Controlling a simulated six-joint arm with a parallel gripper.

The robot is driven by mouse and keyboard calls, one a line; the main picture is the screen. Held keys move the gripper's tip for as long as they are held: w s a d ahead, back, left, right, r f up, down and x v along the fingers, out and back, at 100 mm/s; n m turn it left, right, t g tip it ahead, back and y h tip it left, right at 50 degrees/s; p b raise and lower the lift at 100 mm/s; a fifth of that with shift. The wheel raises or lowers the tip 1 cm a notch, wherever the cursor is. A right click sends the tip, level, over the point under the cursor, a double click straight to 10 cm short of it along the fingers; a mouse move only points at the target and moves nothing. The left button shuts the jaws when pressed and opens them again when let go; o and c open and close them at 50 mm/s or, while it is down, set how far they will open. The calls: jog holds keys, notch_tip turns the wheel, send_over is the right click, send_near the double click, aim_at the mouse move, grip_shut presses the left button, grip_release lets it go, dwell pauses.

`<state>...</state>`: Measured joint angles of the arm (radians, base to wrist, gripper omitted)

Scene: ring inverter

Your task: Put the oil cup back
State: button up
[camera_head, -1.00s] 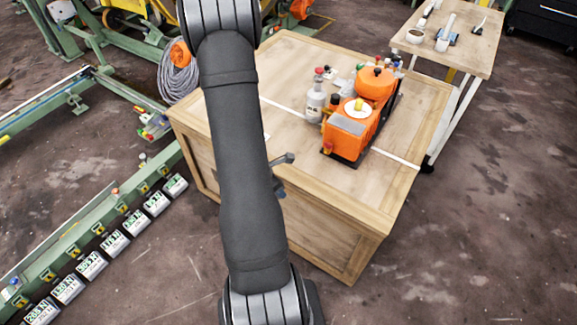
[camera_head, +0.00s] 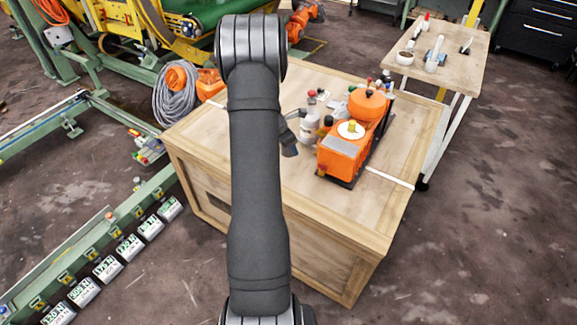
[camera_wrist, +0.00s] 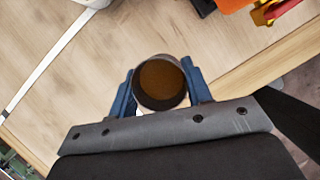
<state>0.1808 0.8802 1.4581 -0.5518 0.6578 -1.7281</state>
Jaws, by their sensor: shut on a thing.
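The oil cup (camera_wrist: 162,84) shows in the wrist view as a round, dark-rimmed cup with brown inside. My gripper (camera_wrist: 160,78) is shut on it, with a blue finger on each side. The cup is seen from above, over the wooden crate top. In the head view, part of my gripper (camera_head: 288,142) shows beside my arm, left of the orange machine (camera_head: 345,155). The cup cannot be made out there; my arm hides much of that area.
The wooden crate (camera_head: 330,215) carries the orange machine and a grey-white bottle (camera_head: 309,128). A side table (camera_head: 455,58) at the upper right bears a round container (camera_head: 405,58) and small tools. A coiled grey hose (camera_head: 178,98) lies left of the crate. The crate's front right is clear.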

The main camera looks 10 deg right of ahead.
notch_tip(320, 180, down, 8)
jog(key=shift+f, duration=0.1)
dwell(0.4)
jog(key=o, duration=1.1)
jog(key=shift+f, duration=0.1)
jog(key=v, duration=1.2)
jog(key=shift+a, duration=0.1)
jog(key=x, duration=1.2)
jog(key=shift+r, duration=1.1)
jog(key=shift+f, duration=0.15)
